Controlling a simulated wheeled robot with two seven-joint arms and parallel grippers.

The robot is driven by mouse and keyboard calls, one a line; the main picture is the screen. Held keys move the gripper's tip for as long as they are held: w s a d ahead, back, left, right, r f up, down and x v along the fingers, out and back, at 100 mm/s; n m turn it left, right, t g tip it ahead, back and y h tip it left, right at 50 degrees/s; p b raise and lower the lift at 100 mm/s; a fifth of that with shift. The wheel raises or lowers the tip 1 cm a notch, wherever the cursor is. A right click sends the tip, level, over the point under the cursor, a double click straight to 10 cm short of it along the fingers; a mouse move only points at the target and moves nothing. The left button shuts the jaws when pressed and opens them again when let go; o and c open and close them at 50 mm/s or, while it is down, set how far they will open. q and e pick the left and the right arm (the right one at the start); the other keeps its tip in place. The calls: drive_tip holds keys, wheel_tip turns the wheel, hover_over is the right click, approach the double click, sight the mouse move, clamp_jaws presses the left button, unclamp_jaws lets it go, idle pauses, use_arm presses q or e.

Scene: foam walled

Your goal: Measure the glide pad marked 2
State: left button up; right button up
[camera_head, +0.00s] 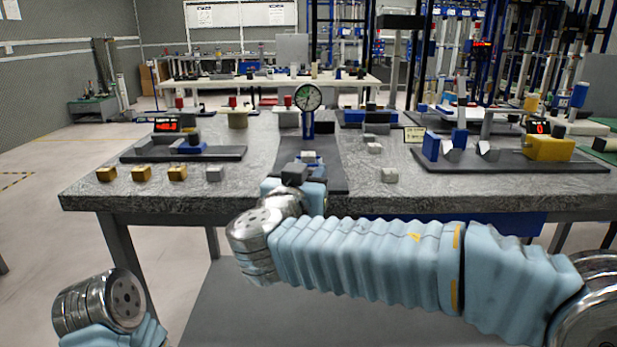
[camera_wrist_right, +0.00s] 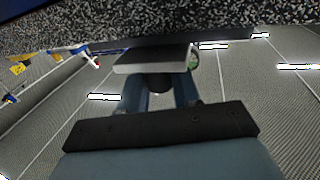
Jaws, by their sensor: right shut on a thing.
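My right gripper (camera_head: 308,170) is at the front of the dark base (camera_head: 325,180) of the dial gauge (camera_head: 308,98). In the right wrist view my right gripper (camera_wrist_right: 158,82) is shut on a grey block-shaped pad (camera_wrist_right: 152,60). Any number on this pad is not readable. The held pad is in front of the gauge column; whether it touches the base or anvil cannot be told. My left arm shows only as a link at the lower left; its gripper is out of view.
Several gold blocks (camera_head: 139,173) and a grey block (camera_head: 215,173) line the front left edge. More grey blocks (camera_head: 389,175) lie right of the gauge. A fixture with a red display (camera_head: 167,126) stands left, another with a yellow block (camera_head: 548,148) right.

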sight(308, 157)
drive_tip(key=w+b, duration=0.2)
drive_tip(key=w, duration=0.5)
drive_tip(key=shift+w+f+b, duration=0.1)
drive_tip(key=shift+w+b, duration=0.05)
drive_tip(key=shift+b, duration=0.2)
drive_tip(key=shift+w, duration=0.45)
drive_tip(key=o, duration=0.7)
drive_tip(key=shift+o, duration=0.2)
drive_tip(key=b+v, duration=0.3)
drive_tip(key=v, duration=1.1)
